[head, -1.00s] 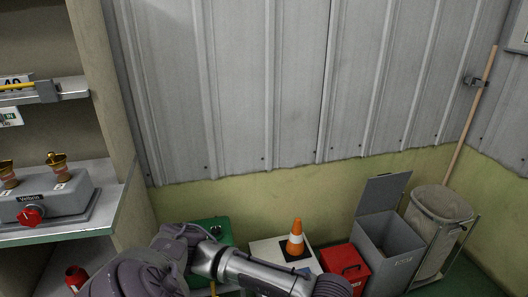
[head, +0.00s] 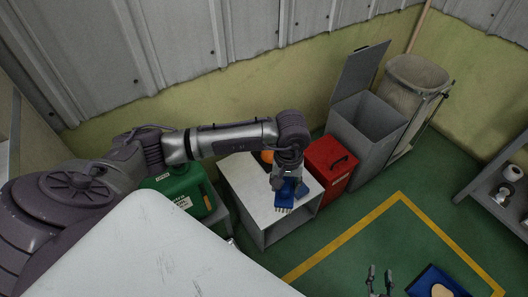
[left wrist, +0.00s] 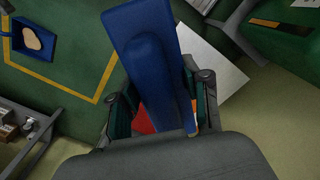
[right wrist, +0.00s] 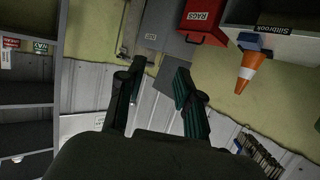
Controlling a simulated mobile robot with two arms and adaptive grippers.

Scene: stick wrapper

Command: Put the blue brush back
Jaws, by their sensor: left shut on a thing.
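The blue brush (head: 284,196) is held in my left gripper (head: 288,176), bristles downward, over the top of a white cabinet (head: 243,178). I cannot tell in the head view whether it touches the cabinet. In the left wrist view the brush (left wrist: 148,55) fills the gap between the fingers of my left gripper (left wrist: 165,100), which is shut on it. My right gripper (head: 379,280) is at the bottom of the head view. In the right wrist view my right gripper (right wrist: 158,85) is open and empty, its fingers apart.
A red box (head: 329,165), an open grey bin (head: 366,125) and a bag stand (head: 416,78) are right of the cabinet. A green canister (head: 180,188) is left. The orange cone (right wrist: 247,72) is partly hidden in the head view. A blue tray (head: 420,287) lies on the green floor.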

